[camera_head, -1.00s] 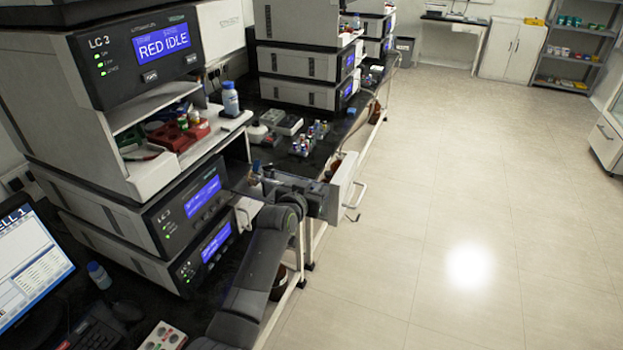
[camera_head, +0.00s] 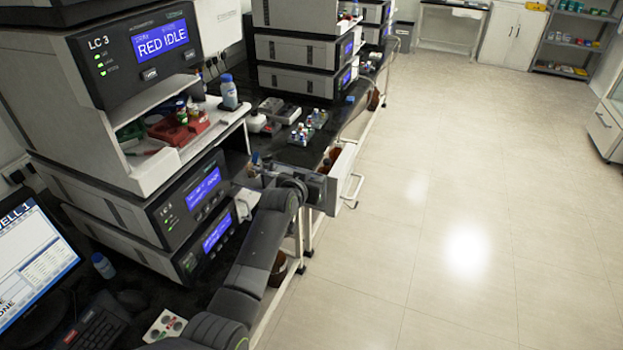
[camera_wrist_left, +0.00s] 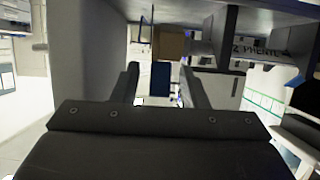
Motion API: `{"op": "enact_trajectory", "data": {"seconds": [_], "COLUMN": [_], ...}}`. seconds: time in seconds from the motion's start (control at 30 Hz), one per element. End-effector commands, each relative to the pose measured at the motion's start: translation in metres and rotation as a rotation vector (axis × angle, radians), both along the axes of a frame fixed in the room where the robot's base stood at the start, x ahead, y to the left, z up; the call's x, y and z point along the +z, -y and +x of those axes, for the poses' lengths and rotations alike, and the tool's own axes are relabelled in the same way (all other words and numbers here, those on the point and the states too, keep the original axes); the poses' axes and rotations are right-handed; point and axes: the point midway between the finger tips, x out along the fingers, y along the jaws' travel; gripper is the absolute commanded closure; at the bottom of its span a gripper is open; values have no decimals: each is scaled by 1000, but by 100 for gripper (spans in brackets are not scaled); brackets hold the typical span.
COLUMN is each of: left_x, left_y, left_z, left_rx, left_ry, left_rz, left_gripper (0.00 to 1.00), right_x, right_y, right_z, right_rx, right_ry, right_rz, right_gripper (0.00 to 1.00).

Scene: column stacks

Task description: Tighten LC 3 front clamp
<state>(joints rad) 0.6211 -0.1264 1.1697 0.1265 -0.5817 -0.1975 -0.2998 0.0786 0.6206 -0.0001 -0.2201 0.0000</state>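The LC 3 stack (camera_head: 75,80) stands at the left of the head view, its top screen reading RED IDLE. Two lower modules (camera_head: 140,205) with lit blue screens sit beneath its open shelf. My left gripper (camera_head: 258,171) is by the right side of these lower modules, pointing in toward the bench. In the left wrist view its two fingers (camera_wrist_left: 160,88) stand apart with a clear gap. A dark blue piece (camera_wrist_left: 160,78) shows between them; I cannot tell whether it is in the gap or beyond. I cannot make out the front clamp. My right gripper is not in view.
Small vials (camera_head: 309,127) stand on the black bench behind my gripper. A monitor (camera_head: 30,262) and keyboard (camera_head: 92,328) are at lower left. The floor (camera_head: 450,200) at right is clear.

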Motion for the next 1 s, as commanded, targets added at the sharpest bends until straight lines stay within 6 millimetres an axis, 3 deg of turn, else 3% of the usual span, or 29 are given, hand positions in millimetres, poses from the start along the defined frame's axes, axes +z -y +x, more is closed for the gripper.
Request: {"op": "enact_trajectory", "data": {"seconds": [0.37,1.0], "left_x": [5,34], "left_y": [-3,-27], "left_z": [-13,-84], "left_rx": [0,0], "left_ry": [1,3], "left_rz": [-3,-2], "left_gripper": [60,60], "right_x": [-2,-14], "right_y": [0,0], "right_z": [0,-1], "right_rx": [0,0], "right_ry": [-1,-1], "right_rz": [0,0], "right_gripper": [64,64]}}
